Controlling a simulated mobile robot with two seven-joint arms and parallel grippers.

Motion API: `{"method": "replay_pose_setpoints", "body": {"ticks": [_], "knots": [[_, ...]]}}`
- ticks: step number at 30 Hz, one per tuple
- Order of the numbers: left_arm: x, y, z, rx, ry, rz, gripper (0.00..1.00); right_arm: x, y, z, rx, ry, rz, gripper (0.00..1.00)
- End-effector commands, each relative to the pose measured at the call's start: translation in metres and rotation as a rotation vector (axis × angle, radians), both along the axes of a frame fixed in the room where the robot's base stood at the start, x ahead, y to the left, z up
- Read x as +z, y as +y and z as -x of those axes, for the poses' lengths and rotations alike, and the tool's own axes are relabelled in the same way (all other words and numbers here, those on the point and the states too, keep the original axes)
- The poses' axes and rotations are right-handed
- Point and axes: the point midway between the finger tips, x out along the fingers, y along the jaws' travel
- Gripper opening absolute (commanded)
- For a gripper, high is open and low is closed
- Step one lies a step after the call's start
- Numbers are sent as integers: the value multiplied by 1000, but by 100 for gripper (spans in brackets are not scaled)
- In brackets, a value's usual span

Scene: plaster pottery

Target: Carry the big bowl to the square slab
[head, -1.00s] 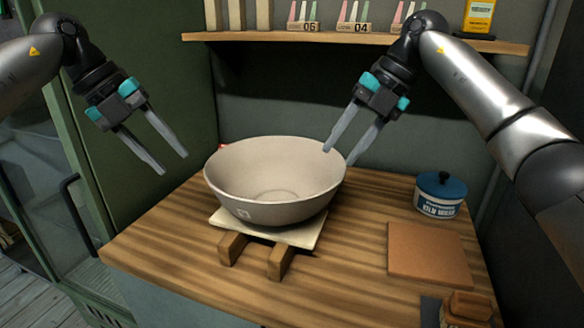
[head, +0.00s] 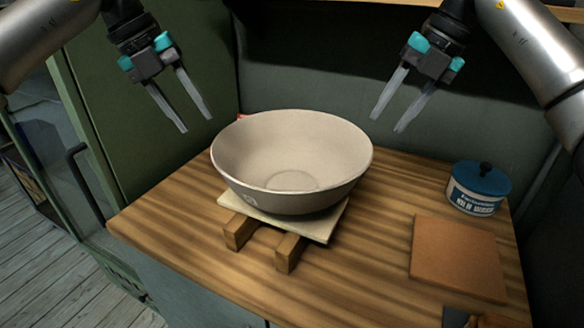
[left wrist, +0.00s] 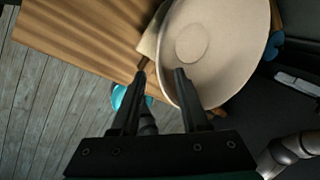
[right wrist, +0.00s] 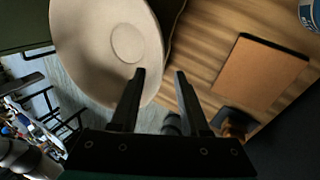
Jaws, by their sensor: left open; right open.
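The big bowl (head: 290,160) is wide, pale beige and empty. It stands upright on a pale board (head: 325,228) resting on two wooden blocks (head: 240,230) on the table. The square slab (head: 458,258) is flat and terracotta-brown, to the right of the bowl on the tabletop. My left gripper (head: 197,122) is open and empty, above and left of the bowl's rim. My right gripper (head: 388,124) is open and empty, above and right of the rim. The bowl also shows in the left wrist view (left wrist: 235,45) and the right wrist view (right wrist: 85,40).
A blue-lidded jar (head: 478,188) stands behind the slab. A dark item with a wooden piece (head: 490,320) lies at the front right corner. A green cabinet (head: 150,120) is at the left, and a shelf edge (head: 545,12) runs above the back. The wooden table (head: 375,285) is bare between bowl and slab.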

Motion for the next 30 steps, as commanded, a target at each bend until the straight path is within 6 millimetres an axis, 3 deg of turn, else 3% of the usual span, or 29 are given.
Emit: {"method": "replay_pose_setpoints", "body": {"ticks": [15, 22, 30], "knots": [[-93, -37, -10, -1, 2, 0, 45, -93, 38, -9, 1, 4, -1, 46], [-114, -46, -12, 1, 0, 1, 45, -114, 47, -12, 0, 1, -1, 46], [-118, -47, -13, 0, -1, 0, 45, -118, 48, -13, 0, 0, -1, 46]]}}
